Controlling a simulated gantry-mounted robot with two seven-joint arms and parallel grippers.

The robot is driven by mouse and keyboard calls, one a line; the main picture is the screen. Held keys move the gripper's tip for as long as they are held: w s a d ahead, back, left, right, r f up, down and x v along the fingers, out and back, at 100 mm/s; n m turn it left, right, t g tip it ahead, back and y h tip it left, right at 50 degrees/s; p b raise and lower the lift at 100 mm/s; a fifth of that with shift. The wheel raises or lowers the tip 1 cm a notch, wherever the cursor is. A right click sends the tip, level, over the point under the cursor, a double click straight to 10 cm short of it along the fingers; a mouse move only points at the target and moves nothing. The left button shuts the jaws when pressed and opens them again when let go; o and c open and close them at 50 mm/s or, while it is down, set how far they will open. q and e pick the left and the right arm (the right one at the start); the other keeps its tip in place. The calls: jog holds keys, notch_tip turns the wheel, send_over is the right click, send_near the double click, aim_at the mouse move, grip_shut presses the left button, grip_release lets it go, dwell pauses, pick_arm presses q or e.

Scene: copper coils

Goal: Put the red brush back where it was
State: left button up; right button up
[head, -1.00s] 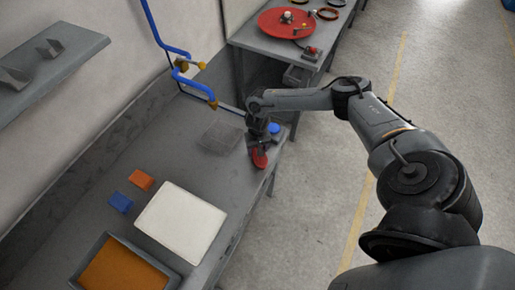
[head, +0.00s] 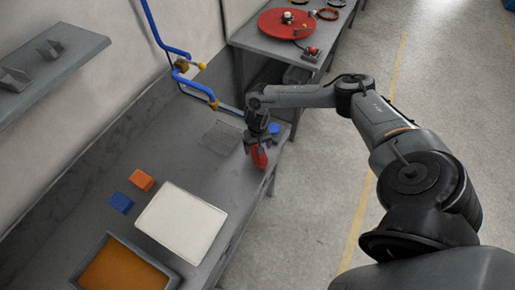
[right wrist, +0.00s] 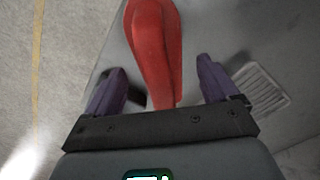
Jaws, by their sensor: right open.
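The red brush (head: 259,159) is at the right edge of the grey workbench, directly below my right gripper (head: 259,146). In the right wrist view the red brush (right wrist: 153,48) lies between the two purple fingers of my right gripper (right wrist: 161,80), with a gap on each side. The right gripper is open around the brush and not closed on it. Whether the brush rests fully on the bench is hard to tell. My left gripper is not in view.
A wire tray (head: 221,138) lies left of the brush, and a blue round object (head: 274,129) is just behind it. A white board (head: 181,222), orange block (head: 141,180), blue block (head: 120,203) and orange-filled tray (head: 160,272) sit nearer. Blue pipes (head: 196,88) run along the wall.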

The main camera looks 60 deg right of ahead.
notch_tip(320, 180, up, 9)
jog(key=shift+r+p, duration=0.15)
jog(key=shift+p, duration=0.2)
jog(key=shift+w+a, duration=0.1)
jog(key=shift+a, duration=0.35)
jog(key=w+a+f+n+t+y, duration=0.1)
jog(key=a+n+t+y, duration=0.3)
jog(key=a, duration=1.2)
jog(key=a+f+n+t+h, duration=0.15)
jog(key=a+n, duration=0.55)
jog(key=a, duration=0.8)
jog(key=s+a+r+t, duration=0.2)
jog(key=s+a+r, duration=0.1)
jog(key=r, duration=0.1)
jog(key=s+d+r+g+h, duration=0.1)
jog(key=s+d+g, duration=0.1)
jog(key=s+d, duration=0.2)
jog(key=s+d+r+g+h, duration=0.1)
jog(key=s+d, duration=0.3)
jog(key=s, duration=0.4)
jog(key=shift+s+r+g, duration=0.2)
jog(key=shift+s+g, duration=0.05)
jog(key=shift+g, duration=0.2)
